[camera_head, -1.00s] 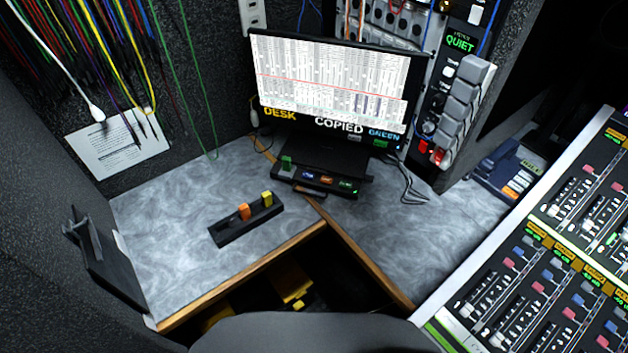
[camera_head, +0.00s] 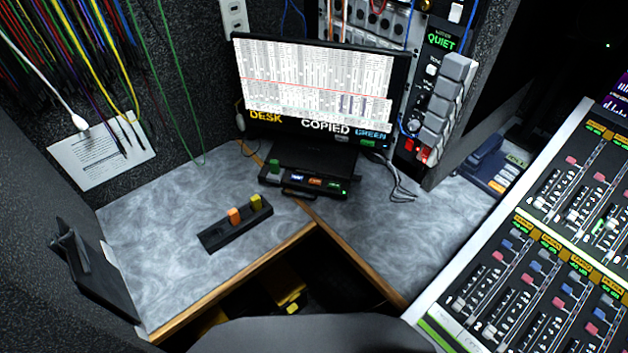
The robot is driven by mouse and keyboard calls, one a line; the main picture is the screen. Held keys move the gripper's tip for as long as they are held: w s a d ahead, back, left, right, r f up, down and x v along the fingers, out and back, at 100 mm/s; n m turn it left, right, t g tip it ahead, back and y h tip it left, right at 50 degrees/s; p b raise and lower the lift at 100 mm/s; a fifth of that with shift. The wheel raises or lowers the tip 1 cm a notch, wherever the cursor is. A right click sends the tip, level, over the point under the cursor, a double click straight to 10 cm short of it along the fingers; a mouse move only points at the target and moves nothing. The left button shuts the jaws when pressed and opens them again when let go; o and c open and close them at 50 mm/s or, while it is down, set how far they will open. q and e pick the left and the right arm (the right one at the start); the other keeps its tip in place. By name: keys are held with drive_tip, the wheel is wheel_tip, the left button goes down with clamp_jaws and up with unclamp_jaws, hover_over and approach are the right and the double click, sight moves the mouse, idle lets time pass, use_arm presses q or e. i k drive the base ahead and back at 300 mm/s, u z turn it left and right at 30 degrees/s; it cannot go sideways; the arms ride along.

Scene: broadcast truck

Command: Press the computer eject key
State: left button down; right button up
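The computer's screen (camera_head: 318,95) stands at the back corner of the desk, showing a white chart and the words DESK, COPIED and GREEN. At its foot is a dark key unit (camera_head: 303,186) with a green drive sticking up at its left end and several small lit keys in blue, orange and green. The key lettering is too small to read, so I cannot tell which is the eject key. Neither of my grippers is in view.
A black holder (camera_head: 232,232) with an orange and a yellow drive stands on the grey desk (camera_head: 160,235). A mixing console (camera_head: 540,270) fills the right. A rack with grey blocks (camera_head: 440,110) stands right of the screen. The desk's front wooden edge (camera_head: 240,278) borders a dark opening.

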sight(313, 182)
drive_tip(key=k, duration=1.35)
drive_tip(key=u, duration=0.3)
drive_tip(key=i, duration=0.45)
drive_tip(key=u, duration=0.6)
drive_tip(key=i, duration=1.05)
drive_tip(key=z, duration=0.2)
